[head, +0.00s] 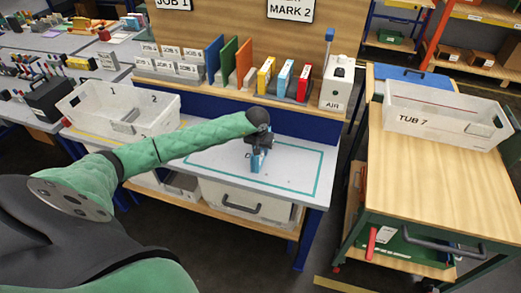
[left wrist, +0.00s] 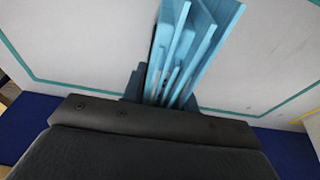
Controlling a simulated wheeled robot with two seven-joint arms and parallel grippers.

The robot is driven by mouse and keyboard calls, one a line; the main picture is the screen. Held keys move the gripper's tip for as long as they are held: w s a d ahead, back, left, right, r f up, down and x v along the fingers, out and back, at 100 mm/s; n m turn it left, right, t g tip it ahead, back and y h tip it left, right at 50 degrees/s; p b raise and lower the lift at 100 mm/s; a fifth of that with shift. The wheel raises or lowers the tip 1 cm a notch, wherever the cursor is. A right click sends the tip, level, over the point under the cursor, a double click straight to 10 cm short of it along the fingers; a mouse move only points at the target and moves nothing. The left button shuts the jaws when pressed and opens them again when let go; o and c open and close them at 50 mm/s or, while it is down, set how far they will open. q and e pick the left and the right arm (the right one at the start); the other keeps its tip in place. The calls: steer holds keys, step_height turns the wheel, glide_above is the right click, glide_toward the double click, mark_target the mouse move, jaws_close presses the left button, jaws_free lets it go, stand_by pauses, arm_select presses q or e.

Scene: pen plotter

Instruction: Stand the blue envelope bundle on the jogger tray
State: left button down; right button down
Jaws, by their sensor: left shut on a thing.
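My left gripper (head: 258,142) reaches over the grey bench and is shut on the blue envelope bundle (head: 257,162). In the head view the bundle shows as a small light-blue piece under the gripper, inside a teal outline on the bench top. In the left wrist view the bundle (left wrist: 190,45) shows as several light-blue layers, slightly fanned, sticking out beyond the dark fingers (left wrist: 160,88). I cannot tell whether its lower edge touches the bench. I cannot tell for sure which thing is the jogger tray. My right gripper is out of view.
A white bin (head: 85,112) marked 1 and 2 stands to the left. Coloured upright boards and binders (head: 265,75) and a white AIR unit (head: 337,85) line the back. At right a wooden-topped cart (head: 425,180) carries a TUB 7 bin (head: 440,128). The bench around the bundle is clear.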

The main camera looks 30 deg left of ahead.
arm_select(q)
steer(key=c, duration=1.1)
jaws_free()
steer(key=shift+r, duration=0.1)
